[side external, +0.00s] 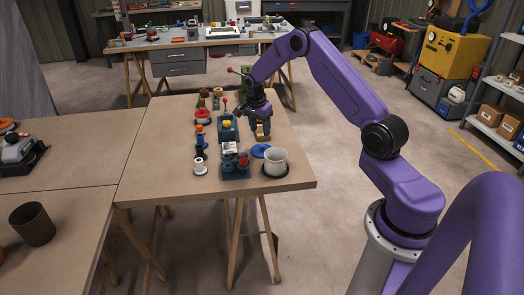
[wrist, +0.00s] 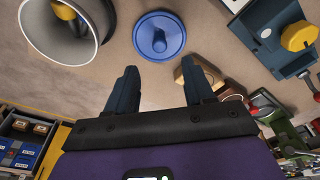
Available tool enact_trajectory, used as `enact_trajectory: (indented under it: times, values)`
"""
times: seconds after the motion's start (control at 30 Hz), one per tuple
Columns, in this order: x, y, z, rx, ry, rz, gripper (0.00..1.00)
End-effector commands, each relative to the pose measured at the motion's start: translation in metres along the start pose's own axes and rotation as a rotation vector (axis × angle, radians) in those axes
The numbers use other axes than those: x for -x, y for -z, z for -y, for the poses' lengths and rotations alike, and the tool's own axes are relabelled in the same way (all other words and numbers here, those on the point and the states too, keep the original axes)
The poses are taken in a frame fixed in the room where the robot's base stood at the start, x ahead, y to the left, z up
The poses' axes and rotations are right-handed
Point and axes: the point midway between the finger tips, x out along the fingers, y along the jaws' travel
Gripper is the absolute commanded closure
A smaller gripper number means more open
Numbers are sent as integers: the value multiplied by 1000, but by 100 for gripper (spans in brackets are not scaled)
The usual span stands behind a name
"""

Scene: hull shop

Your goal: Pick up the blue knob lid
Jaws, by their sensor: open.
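The blue knob lid (wrist: 158,24) is a round blue disc with a raised knob. In the wrist view it lies on the table beyond my fingertips, roughly centred between them. In the side view the lid (side external: 261,150) lies flat beside the pale pot (side external: 273,164). My gripper (wrist: 158,76) is open, with nothing seen between its two dark fingers. In the side view my gripper (side external: 258,124) hangs over the table, behind the lid and apart from it.
A wooden block (wrist: 198,72) shows close by the right finger in the wrist view. The pot (wrist: 88,48) is at upper left. A teal fixture with a yellow knob (wrist: 298,36) is at upper right. Several small items line the table (side external: 300,180) left of the lid.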

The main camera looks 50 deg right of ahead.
Motion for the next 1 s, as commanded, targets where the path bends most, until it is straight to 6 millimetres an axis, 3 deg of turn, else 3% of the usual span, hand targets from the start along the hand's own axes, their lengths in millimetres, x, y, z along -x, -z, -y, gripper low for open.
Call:
enact_trajectory:
  times: [0.1,0.37,0.7,1.0]
  values:
    - [-16,0,0,0,-1,0,47]
    - [-32,0,0,1,-1,-1,47]
    - [-73,-1,0,1,1,0,47]
    - [-77,-1,0,1,2,-1,47]
